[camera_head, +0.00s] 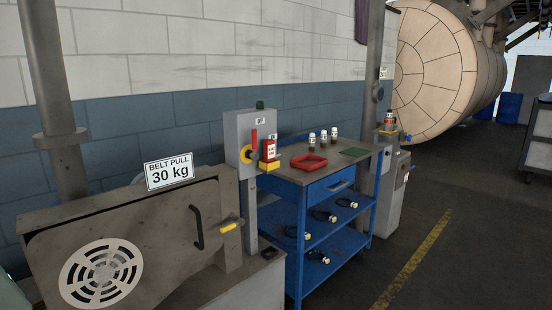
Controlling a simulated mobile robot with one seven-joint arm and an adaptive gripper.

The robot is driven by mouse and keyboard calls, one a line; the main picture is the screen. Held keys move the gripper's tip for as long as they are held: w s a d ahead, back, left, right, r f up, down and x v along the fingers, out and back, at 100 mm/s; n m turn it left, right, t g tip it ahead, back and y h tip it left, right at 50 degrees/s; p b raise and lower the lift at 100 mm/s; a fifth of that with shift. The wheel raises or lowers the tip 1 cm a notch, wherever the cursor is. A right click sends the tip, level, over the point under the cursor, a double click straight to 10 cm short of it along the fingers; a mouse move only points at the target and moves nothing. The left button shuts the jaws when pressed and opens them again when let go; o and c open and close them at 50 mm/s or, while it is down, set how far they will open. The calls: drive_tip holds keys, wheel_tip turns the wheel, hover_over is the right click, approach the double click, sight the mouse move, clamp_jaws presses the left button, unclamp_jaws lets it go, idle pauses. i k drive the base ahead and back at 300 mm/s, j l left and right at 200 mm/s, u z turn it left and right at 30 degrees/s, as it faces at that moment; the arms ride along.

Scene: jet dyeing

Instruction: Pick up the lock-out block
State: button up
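A small upright red block with a white label (269,150), which looks like the lock-out block, is at the left end of the blue workbench (325,184). It stands on or just behind a yellow piece (268,166); I cannot tell which. The label is too small to read. Right behind it to the left is a grey switch box (237,129) with a red handle (254,139) and a yellow disc (245,154). My gripper is not in view.
A red tray (309,162), several small bottles (323,138) and a green mat (354,152) are on the bench top. Dark rings lie on its shelves. Floor at right is clear.

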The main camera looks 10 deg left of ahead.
sight(268, 146)
drive_tip(key=i+z, duration=0.15)
drive_tip(key=i, duration=0.4)
drive_tip(key=i+z, duration=0.2)
drive_tip(key=i, duration=0.3)
drive_tip(key=i+j+z, duration=0.15)
drive_tip(key=i, duration=0.4)
